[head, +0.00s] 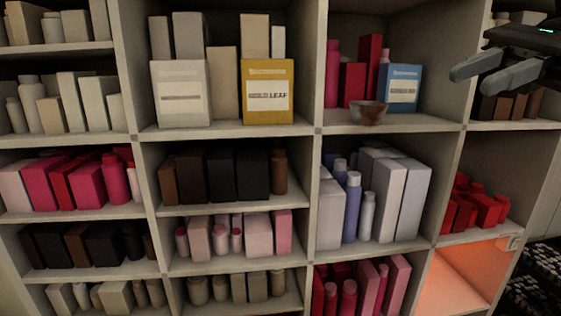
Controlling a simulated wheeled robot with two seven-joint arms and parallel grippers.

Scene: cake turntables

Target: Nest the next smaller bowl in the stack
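A small reddish-brown bowl (367,113) with a grey patch sits at the front edge of an upper shelf compartment, right of centre. No other bowl and no stack can be made out. My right gripper (474,79) is at the top right, in front of the shelving and to the right of the bowl. Its two grey fingers point left with a gap between them, and nothing shows in the gap. My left gripper is not in view.
A blue box (403,88) and a red box (352,86) stand behind the bowl. A yellow box (267,91) and a white box (181,94) stand left of it. Upright dividers separate the packed compartments. An orange-lit compartment (462,281) at lower right looks empty.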

